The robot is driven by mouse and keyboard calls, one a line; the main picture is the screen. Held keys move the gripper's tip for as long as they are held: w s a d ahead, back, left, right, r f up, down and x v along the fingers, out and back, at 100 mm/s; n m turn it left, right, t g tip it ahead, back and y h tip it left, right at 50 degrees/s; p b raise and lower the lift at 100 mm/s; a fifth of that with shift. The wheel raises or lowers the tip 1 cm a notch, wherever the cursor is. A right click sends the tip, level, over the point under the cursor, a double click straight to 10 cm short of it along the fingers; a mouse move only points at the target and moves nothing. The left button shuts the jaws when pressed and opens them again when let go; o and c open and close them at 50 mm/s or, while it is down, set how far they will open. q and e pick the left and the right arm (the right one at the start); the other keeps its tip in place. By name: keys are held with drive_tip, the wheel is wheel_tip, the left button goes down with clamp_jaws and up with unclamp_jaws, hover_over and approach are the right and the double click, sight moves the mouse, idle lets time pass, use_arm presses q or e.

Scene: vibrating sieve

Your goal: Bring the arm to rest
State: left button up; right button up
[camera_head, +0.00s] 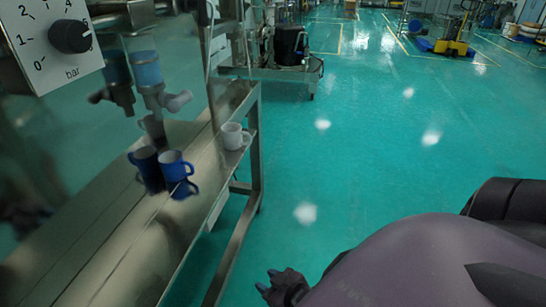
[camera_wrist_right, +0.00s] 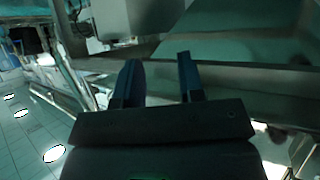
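My right arm (camera_head: 430,262) reaches in from the lower right of the head view. My right gripper (camera_head: 280,283) is low in that view, over the green floor and apart from the steel bench. In the right wrist view its two dark fingers (camera_wrist_right: 160,78) stand apart with nothing between them, so it is open and empty. My left arm and left gripper are not clearly seen in either view.
A steel bench (camera_head: 120,237) runs along the left. The green floor (camera_head: 370,150) to the right is clear.

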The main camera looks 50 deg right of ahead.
drive_tip(key=shift+s+a+f, duration=0.15)
drive_tip(key=shift+s+f, duration=0.15)
drive_tip(key=shift+s, duration=0.2)
drive_tip(key=shift+s+a+f, duration=0.15)
drive_tip(key=shift+s+f, duration=0.15)
drive_tip(key=shift+s, duration=0.2)
